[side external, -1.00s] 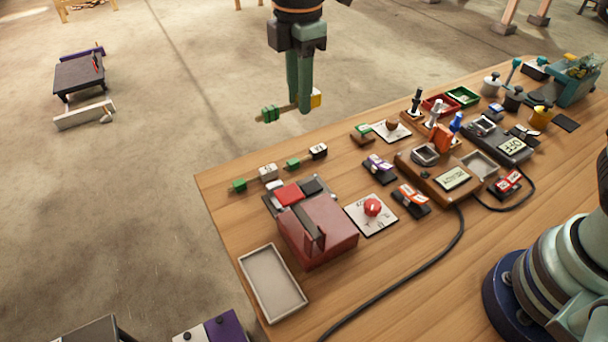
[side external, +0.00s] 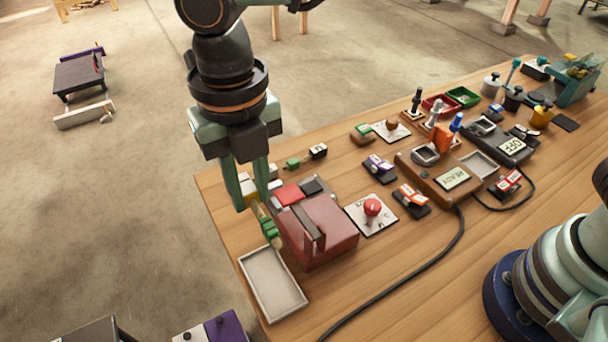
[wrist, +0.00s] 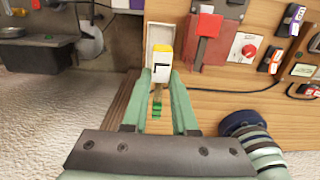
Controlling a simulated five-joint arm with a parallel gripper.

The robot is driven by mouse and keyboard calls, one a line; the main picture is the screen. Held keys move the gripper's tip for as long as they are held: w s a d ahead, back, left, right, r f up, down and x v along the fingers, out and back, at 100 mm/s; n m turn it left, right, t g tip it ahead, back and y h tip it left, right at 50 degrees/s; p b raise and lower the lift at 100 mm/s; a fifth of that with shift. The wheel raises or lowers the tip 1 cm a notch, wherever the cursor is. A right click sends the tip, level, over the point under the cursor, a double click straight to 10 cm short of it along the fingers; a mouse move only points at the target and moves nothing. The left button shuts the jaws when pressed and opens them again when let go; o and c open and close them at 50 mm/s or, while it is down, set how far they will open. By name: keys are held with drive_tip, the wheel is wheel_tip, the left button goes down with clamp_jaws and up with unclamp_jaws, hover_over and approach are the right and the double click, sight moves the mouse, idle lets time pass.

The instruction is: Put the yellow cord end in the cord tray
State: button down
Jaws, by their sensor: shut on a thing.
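My gripper (side external: 250,200) is shut on the yellow cord end, a yellow-and-white block with a dark mark (wrist: 161,64). In the side view the yellow end (side external: 249,188) is partly hidden by my fingers. A short tan strip runs from it to a green end (side external: 270,231), which hangs lower, toward the tray. In the wrist view the green end (wrist: 157,109) lies between my fingers. The cord tray (side external: 251,275) is a shallow, empty beige tray at the table's front left corner. My gripper is above and behind it. The tray (wrist: 149,46) also shows beyond the yellow end.
A dark red box device (side external: 325,235) stands right of the tray, close to the held cord. A red knob plate (side external: 371,211) lies further right. Another green-and-white cord (side external: 293,163) lies behind. A black cable (side external: 400,278) crosses the bare front wood.

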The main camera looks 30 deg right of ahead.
sight(266, 272)
wheel_tip(266, 272, down, 19)
drive_tip(key=shift+r, duration=0.2)
idle(0.4)
drive_tip(key=shift+f, duration=0.15)
drive_tip(key=c, duration=1)
unclamp_jaws()
